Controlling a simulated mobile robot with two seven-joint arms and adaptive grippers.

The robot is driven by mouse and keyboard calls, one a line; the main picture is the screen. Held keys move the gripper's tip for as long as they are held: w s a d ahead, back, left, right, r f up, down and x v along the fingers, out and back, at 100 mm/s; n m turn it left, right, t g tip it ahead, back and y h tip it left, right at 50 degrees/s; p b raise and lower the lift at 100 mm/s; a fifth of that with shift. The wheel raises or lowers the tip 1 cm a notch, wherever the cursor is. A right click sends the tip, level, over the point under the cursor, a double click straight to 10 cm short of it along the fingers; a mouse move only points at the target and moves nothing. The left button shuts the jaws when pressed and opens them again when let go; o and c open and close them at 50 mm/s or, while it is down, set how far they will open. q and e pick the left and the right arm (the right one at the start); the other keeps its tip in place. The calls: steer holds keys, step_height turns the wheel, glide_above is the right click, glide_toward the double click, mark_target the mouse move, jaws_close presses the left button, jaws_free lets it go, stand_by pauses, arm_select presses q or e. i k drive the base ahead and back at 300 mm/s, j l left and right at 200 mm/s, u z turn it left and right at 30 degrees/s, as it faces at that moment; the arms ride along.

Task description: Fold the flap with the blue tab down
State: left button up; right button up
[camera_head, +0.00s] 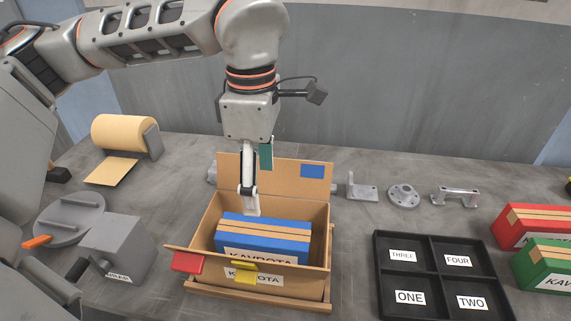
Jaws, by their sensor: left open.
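An open cardboard box (318,222) stands on the table at the middle. Its back flap (285,173) stands up, with the blue tab (312,171) near its upper right corner. My left gripper (250,203) is open and points down in front of this flap, left of the blue tab. Its fingertips are above the rear left of a blue carton (265,229) inside the box; contact cannot be told. A red tab (187,262) and a yellow tab (245,267) are at the box's front. A green piece (266,156) shows beside the gripper; what it belongs to is unclear. My right gripper is not in view.
A black four-compartment tray (432,274) lies right of the box, with red (525,222) and green (548,264) cartons beyond. Metal parts (404,196) stand behind the tray. A paper roll (124,134) and a grey device (116,246) are at left.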

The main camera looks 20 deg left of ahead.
mark_target(302, 180)
steer(key=k, duration=1)
